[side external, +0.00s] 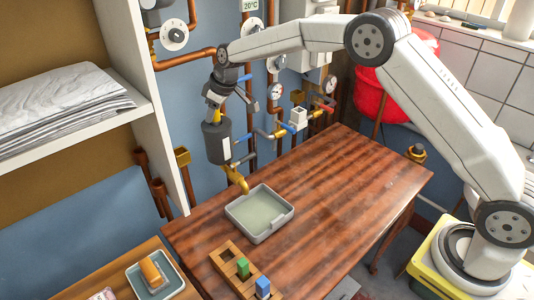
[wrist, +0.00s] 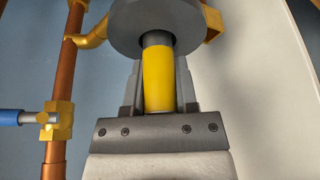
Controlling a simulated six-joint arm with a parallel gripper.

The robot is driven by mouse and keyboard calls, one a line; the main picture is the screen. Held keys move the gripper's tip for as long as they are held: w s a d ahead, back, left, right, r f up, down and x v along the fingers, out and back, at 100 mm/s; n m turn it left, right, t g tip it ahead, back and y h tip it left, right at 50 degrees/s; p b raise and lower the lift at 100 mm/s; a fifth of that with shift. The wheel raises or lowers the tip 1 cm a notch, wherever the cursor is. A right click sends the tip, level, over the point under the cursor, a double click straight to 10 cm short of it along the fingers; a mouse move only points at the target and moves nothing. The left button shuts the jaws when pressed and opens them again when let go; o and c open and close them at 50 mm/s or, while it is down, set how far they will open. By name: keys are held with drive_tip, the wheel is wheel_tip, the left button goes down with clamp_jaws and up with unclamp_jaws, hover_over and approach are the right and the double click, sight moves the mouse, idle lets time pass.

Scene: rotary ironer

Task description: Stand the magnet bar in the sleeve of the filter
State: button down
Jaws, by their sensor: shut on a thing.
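My gripper (side external: 215,100) points down over the filter (side external: 213,142), a dark upright canister with a white label and a brass elbow below. In the wrist view my gripper (wrist: 158,85) is shut on the yellow grip of the magnet bar (wrist: 158,75). A little of the yellow grip (side external: 218,115) also shows in the side view, just above the canister. In the wrist view a dark neck joins the yellow grip to the grey round top of the filter (wrist: 125,28). The sleeve's inside and the bar's lower part are hidden, so I cannot tell how deep it is.
A grey tray (side external: 283,222) stands on the wooden table (side external: 345,190) below the elbow. A wooden rack (side external: 222,262) with a green block (side external: 242,267) and a blue block (side external: 263,287) is in front. Pipes and valves (side external: 297,118) crowd the wall at right. The table's right side is clear.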

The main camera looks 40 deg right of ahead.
drive_tip(key=shift+f, duration=0.25)
drive_tip(key=shift+c, duration=1.9)
unclamp_jaws()
drive_tip(key=v, duration=1.2)
drive_tip(key=shift+r, duration=0.15)
drive_tip(key=shift+s, duration=0.1)
drive_tip(key=s+d+f+m, duration=0.2)
drive_tip(key=s+f, duration=0.2)
drive_tip(key=s, duration=0.6)
drive_tip(key=s+d+f+m+h, duration=0.1)
drive_tip(key=s+f, duration=0.4)
drive_tip(key=s, duration=0.6)
drive_tip(key=s+d+f+m+g+h, duration=0.1)
drive_tip(key=s+d+f+m, duration=0.2)
drive_tip(key=s, duration=0.8)
wheel_tip(320, 180, down, 2)
drive_tip(key=shift+d, duration=0.5)
